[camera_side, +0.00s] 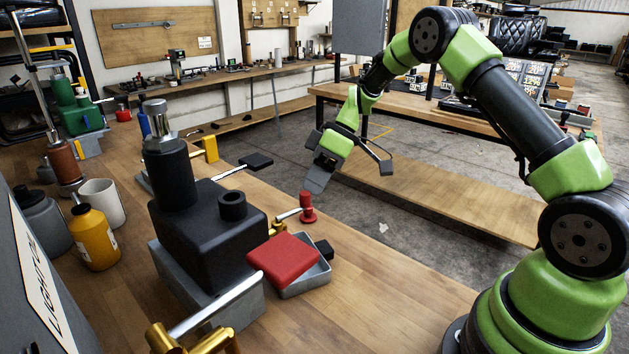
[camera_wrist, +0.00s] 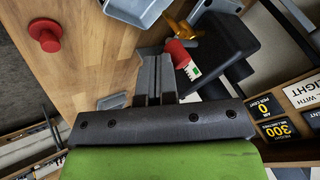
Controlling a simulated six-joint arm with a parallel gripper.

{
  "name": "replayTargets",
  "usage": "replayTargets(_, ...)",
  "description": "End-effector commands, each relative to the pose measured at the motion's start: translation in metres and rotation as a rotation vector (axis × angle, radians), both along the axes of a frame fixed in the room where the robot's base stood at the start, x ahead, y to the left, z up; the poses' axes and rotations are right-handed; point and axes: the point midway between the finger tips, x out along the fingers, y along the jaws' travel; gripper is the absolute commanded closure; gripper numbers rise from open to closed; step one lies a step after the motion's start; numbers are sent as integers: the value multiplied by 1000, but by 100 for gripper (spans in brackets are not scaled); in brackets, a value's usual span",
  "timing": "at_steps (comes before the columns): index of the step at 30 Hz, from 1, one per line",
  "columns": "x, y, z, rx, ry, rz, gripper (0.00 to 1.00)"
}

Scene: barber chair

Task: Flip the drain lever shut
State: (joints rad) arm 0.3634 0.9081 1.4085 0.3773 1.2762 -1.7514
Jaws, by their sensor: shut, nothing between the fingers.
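A lever with a red grip (camera_side: 306,205) on a thin silver rod leaves a brass fitting (camera_side: 278,229) beside the black pump block (camera_side: 215,240); I take it for the drain lever. In the wrist view a red grip (camera_wrist: 178,52) with a brass part (camera_wrist: 181,27) lies just right of my fingertips. My gripper (camera_side: 314,185) hangs above and close to the red grip in the side view, tilted down. In the wrist view my gripper (camera_wrist: 156,55) has its two grey fingers together and empty. Contact with the grip cannot be told.
A metal tray (camera_side: 307,280) with a red pad (camera_side: 283,258) sits before the block. A rod with a black pad (camera_side: 256,160) sticks out behind. A yellow bottle (camera_side: 92,238) and white cup (camera_side: 103,203) stand left. A red knob (camera_wrist: 45,35) shows in the wrist view.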

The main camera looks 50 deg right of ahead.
Motion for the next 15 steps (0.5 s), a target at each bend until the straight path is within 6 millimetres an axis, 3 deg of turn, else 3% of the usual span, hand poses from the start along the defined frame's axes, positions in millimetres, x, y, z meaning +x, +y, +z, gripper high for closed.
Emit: replayTargets(15,-8,1,1,2,1,-90,100)
